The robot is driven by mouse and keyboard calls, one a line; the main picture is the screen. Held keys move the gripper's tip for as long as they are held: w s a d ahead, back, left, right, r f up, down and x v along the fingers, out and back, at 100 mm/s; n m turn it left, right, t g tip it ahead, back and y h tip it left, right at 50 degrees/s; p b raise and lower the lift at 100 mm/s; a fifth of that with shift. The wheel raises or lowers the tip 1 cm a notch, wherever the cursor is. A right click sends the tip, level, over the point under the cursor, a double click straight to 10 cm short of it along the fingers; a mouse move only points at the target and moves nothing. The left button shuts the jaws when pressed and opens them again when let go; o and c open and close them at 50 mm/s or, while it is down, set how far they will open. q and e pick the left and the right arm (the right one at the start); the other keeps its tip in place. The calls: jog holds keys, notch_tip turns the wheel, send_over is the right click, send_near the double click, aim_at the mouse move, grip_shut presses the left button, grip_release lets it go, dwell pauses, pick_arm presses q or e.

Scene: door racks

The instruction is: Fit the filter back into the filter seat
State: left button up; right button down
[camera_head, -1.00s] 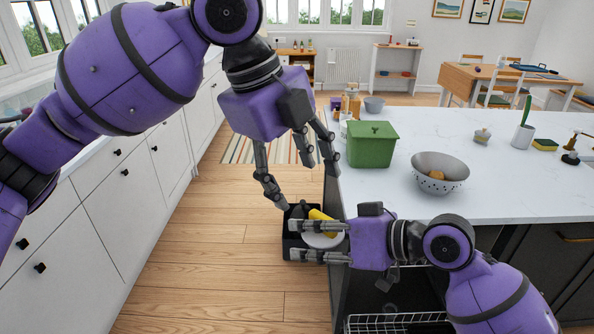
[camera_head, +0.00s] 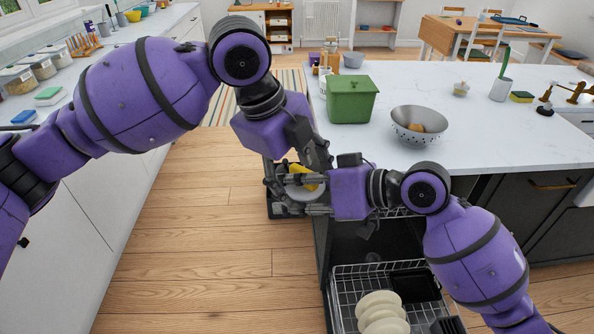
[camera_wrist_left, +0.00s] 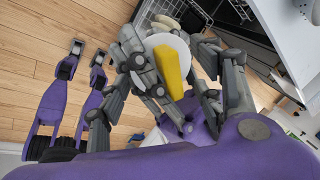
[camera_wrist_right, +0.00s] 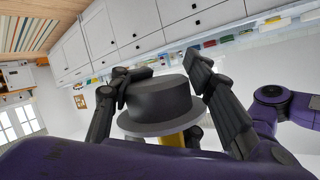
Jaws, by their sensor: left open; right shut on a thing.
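The filter is a dark grey cylinder (camera_wrist_right: 158,100) with a pale round flange and a yellow grip (camera_head: 305,176). My right gripper (camera_head: 291,194) is shut on it and holds it in the air beside the counter, left of the dishwasher. In the right wrist view, its fingers stand on both sides of the cylinder. My left gripper (camera_wrist_left: 172,55) is open, with its fingers spread around the flange and yellow grip (camera_wrist_left: 173,74); I cannot tell whether they touch. The filter seat cannot be made out in these frames.
The open dishwasher holds a wire rack (camera_head: 345,292) with several pale plates (camera_head: 380,308), under the counter. A green bin (camera_head: 351,100) and a metal colander (camera_head: 420,123) stand on the white worktop (camera_head: 470,110). The wooden floor (camera_head: 205,245) on the left is clear.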

pick_arm(q)
jog(key=shift+c, duration=0.5)
jog(key=c, duration=0.9)
jog(key=shift+c, duration=0.9)
pick_arm(e)
jog(key=c, duration=1)
grip_release()
jog(key=shift+c, duration=0.2)
